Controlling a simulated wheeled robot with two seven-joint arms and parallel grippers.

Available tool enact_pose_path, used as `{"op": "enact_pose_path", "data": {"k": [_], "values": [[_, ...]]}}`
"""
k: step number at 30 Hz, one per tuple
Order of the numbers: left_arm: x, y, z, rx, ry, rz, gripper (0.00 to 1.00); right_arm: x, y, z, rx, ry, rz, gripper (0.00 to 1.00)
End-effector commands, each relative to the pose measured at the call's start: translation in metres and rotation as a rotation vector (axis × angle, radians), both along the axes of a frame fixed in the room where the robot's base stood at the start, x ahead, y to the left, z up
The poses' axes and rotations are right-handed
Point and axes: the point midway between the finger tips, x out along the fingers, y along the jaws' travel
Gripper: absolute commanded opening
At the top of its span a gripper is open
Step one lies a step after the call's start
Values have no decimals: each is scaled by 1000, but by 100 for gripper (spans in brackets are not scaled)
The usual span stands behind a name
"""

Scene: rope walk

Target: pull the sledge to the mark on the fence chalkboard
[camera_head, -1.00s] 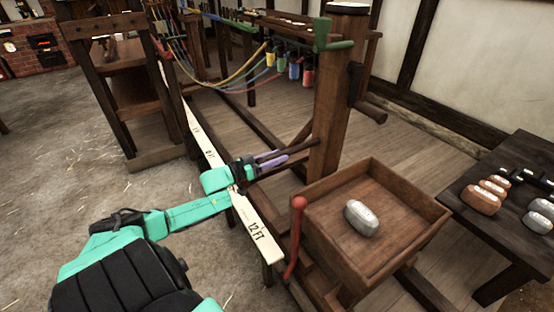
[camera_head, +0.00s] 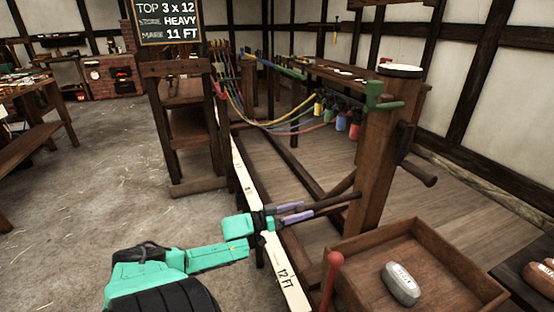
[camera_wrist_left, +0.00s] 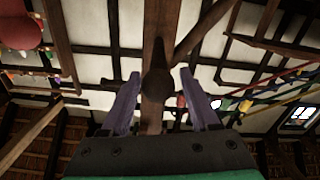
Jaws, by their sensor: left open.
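A red-knobbed lever (camera_head: 332,275) stands beside the tray. A dark bar (camera_head: 335,202) sticks out from the post toward my left gripper (camera_head: 303,213). In the left wrist view, the bar's round end (camera_wrist_left: 156,84) lies between the two purple, spread fingers. I cannot tell whether they touch it. The chalkboard (camera_head: 168,22) reads "TOP 3 x 12", "HEAVY" and "MARK 11 FT". My right gripper is out of view.
A pale measuring rail (camera_head: 262,225) runs away from me along the sledge's left, marked "12 FT" at its near end. Coloured strands (camera_head: 255,118) hang behind the post. A wooden frame (camera_head: 187,125) stands further back. Open floor (camera_head: 110,190) lies to the left.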

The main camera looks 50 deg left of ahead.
Motion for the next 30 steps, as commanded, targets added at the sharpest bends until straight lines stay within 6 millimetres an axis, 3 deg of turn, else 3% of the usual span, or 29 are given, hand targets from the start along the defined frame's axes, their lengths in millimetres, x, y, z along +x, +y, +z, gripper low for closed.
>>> {"op": "enact_pose_path", "data": {"k": [5,13,30], "values": [[-36,11,3,0,5,2,62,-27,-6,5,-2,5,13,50],[-84,26,1,0,2,3,62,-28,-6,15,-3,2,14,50],[-90,28,1,1,-2,2,62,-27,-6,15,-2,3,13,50]]}}
